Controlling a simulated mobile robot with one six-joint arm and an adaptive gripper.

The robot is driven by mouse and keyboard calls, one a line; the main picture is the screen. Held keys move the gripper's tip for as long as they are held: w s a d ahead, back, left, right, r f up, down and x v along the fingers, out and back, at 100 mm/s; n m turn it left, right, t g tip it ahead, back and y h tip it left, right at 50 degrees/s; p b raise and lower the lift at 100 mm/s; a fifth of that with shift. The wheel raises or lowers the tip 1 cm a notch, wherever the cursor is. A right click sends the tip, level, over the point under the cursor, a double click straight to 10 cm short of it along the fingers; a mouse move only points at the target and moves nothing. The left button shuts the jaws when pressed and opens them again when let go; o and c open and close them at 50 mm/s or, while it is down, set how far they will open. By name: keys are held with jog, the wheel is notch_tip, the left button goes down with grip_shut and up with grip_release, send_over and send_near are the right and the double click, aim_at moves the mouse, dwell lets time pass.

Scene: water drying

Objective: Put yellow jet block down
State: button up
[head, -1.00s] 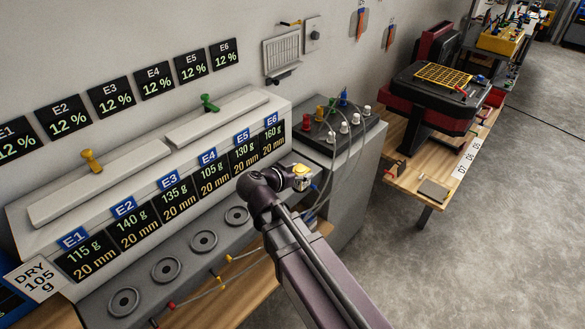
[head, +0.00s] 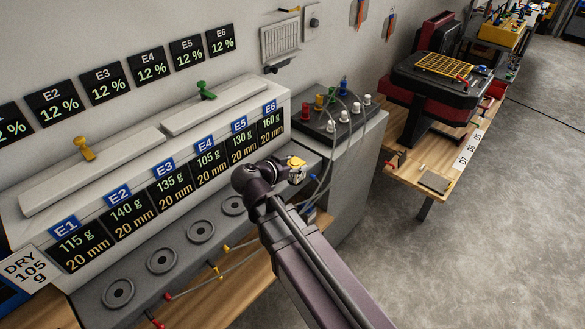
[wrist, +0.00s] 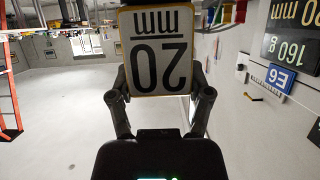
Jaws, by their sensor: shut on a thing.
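My gripper (wrist: 159,88) is shut on the yellow jet block (wrist: 156,48). In the wrist view the block has a pale face with a yellow rim and an upside-down "20 mm" label. One finger is on each side of it. In the head view the yellow top of the block (head: 297,161) shows at the end of my arm, beside the E6 end of the grey bench unit. My gripper (head: 292,174) is mostly hidden there by size and by the arm. What lies directly under the block is hard to make out.
The grey shelf (head: 130,314) has several round sockets (head: 118,292) below the labelled E1 to E6 panels. A grey cabinet (head: 345,150) with coloured knobs stands right of it. A wooden bench (head: 405,172) stands farther right. Open floor lies between.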

jog(key=shift+a+f+b, duration=0.25)
jog(key=shift+f+b, duration=0.2)
jog(key=shift+f, duration=0.2)
jog(key=shift+a+f+b, duration=0.25)
jog(key=shift+f+b, duration=0.15)
jog(key=shift+f, duration=0.2)
jog(key=w+a+f+b, duration=0.1)
jog(key=w, duration=1.3)
jog(key=shift+w+a+f, duration=0.15)
jog(key=shift+w+a, duration=0.05)
jog(key=shift+w, duration=0.05)
jog(key=shift+w, duration=0.1)
jog(key=shift+w+f+b, duration=0.6)
jog(key=shift+b, duration=0.15)
jog(key=shift+f+b, duration=1.2)
jog(key=shift+f, duration=0.2)
